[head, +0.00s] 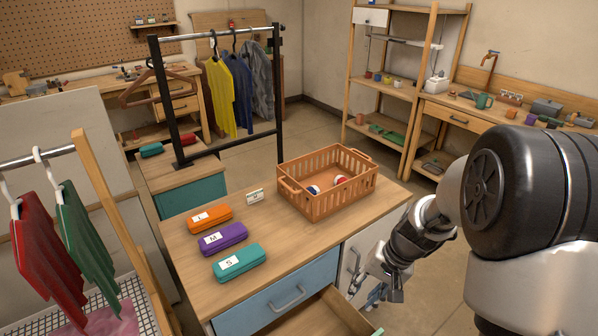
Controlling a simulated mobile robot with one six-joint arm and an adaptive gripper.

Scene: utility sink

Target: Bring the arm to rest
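My arm comes in from the right edge in the head view and reaches down and left. My gripper (366,291) hangs beside the front right side of the wooden-topped counter (185,243), near the handles and the pulled-out drawer (325,316). It is small and partly dark here, so I cannot tell whether its fingers are open or shut. I see no object clearly held in it. Whether it touches the drawer or the door handle cannot be told.
An orange crate (310,205) with balls stands on the counter. Orange (210,219), purple (223,237) and teal (239,262) labelled cases lie left of it. A garment rack (165,100) stands behind; red and green garments hang at left. Open floor lies behind the crate.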

